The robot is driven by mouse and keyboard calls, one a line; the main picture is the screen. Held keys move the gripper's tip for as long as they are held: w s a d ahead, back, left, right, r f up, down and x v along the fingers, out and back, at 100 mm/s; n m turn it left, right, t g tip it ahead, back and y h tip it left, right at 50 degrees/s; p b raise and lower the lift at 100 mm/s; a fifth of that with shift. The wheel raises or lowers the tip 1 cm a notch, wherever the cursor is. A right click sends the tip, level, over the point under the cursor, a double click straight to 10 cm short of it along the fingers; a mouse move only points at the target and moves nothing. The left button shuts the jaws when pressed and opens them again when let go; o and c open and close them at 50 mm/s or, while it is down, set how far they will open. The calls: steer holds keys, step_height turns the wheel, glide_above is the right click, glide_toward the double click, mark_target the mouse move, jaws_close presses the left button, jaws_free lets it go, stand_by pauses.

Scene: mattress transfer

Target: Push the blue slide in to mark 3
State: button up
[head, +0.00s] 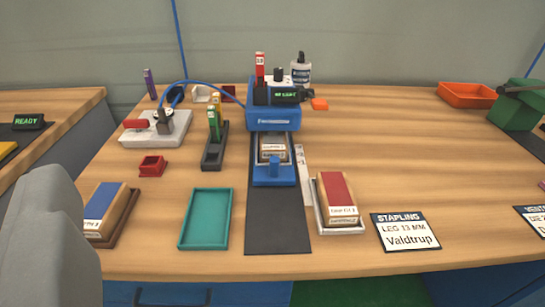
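The blue slide (274,181) sits on a dark track in front of the blue stapling machine (274,119). It has a round blue knob (275,165) on its front, and a small block with a pale label (273,151) lies in it. A white strip (303,172) runs along the slide's right side; its marks are too small to read here. The slide's back end is close to the machine's front. My gripper's fingers do not show; a large grey rounded part, likely mine, fills the lower left.
A red-topped block in a white tray (319,220) stands right of the track, a teal tray (183,232) left of it. The dark mat (277,232) before the slide is clear.

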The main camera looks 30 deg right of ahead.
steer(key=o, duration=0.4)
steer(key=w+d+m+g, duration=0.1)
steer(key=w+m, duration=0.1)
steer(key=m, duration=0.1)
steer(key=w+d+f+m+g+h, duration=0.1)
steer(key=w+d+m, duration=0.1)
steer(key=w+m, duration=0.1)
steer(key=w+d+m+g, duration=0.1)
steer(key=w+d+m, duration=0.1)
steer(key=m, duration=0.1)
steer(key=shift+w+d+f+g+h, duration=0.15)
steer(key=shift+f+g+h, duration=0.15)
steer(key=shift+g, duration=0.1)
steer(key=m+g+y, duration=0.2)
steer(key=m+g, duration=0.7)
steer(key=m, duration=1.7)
glide_above(275, 159)
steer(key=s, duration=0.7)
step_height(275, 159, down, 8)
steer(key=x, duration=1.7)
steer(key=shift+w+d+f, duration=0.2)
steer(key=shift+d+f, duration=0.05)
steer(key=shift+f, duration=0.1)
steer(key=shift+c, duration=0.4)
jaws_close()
